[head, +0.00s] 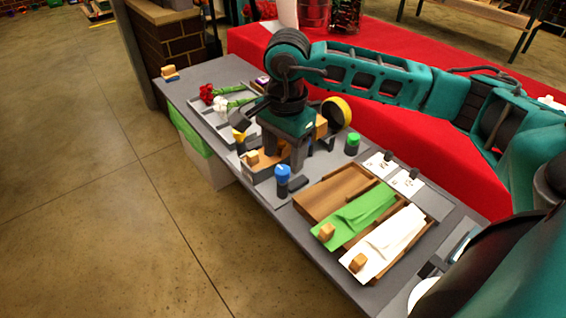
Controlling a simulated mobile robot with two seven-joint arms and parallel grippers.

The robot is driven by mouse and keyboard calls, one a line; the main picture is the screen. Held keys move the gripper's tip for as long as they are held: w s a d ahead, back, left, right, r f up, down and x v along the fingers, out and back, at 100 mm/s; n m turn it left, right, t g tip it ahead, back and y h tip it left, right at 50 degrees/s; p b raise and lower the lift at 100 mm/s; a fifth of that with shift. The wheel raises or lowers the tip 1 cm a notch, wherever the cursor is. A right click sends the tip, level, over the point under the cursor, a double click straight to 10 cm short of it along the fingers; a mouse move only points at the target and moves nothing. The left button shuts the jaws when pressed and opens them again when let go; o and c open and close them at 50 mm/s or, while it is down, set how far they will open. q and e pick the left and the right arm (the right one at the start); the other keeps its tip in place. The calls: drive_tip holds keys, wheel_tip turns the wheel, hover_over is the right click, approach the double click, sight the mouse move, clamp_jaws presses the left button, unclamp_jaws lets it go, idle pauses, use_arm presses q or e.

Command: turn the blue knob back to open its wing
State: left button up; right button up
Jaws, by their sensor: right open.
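The blue knob (282,172) stands upright on a dark cylindrical base near the front edge of the grey table. My right gripper (284,156) points down just behind and above the knob. It is open, and no contact with the knob can be made out. A small wooden fixture with a light wooden block (252,157) sits left of the knob, partly hidden by the gripper. I cannot clearly tell which part is the blue knob's wing or how it stands. A green knob (353,138) stands further right and back. My left gripper is out of view.
Wooden trays hold a green sheet (355,215) and a white sheet (388,240), each with a wooden block. Red and white flowers (208,92) lie in a grey tray at the left. A yellow-faced round thing (337,111) stands behind the gripper. The floor in front is clear.

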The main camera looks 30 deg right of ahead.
sight(283, 170)
drive_tip(key=shift+w+f, duration=0.1)
drive_tip(key=shift+f, duration=1.8)
drive_tip(key=shift+c, duration=0.4)
drive_tip(key=c, duration=1)
drive_tip(key=shift+o, duration=0.2)
